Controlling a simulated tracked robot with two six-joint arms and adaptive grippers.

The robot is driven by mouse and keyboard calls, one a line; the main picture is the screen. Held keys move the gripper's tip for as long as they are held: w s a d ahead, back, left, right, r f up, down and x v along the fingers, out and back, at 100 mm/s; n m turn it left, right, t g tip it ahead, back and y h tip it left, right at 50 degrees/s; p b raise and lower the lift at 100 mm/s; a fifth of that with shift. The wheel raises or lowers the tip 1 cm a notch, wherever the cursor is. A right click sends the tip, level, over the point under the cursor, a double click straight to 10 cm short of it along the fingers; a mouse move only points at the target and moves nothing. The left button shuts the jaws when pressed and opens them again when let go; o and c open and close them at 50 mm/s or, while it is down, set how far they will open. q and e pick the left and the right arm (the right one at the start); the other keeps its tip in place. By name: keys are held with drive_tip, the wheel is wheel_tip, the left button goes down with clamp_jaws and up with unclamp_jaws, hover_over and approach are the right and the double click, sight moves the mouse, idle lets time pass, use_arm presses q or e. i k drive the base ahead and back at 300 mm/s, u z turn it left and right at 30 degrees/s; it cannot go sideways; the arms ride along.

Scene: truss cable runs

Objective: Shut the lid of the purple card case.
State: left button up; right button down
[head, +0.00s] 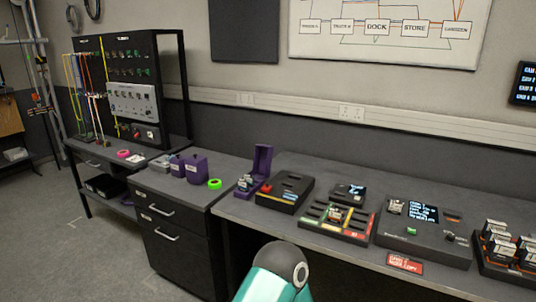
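The purple card case (262,162) stands at the left end of the long grey bench, beside a black device. Its lid stands up, open, at the back. Small light-coloured items show at its low front part, too small to make out. Neither of my grippers is in view. Only a teal and grey link of one of my arms shows at the bottom middle, below the bench front and well apart from the case.
A black device with a red knob (285,191) stands close right of the case. A sorting tray (335,219) and a console (424,232) lie further right. Purple containers (196,166) and a green tape roll (215,184) sit on the drawer cabinet to the left.

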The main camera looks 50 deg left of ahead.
sight(263, 153)
drive_tip(key=u, duration=0.55)
drive_tip(key=i, duration=0.2)
drive_tip(key=u, duration=1.4)
drive_tip(key=i, duration=0.85)
drive_tip(key=z, duration=0.2)
drive_tip(key=k, duration=0.95)
drive_tip(key=u, duration=0.2)
drive_tip(key=i, duration=0.95)
drive_tip(key=z, duration=0.1)
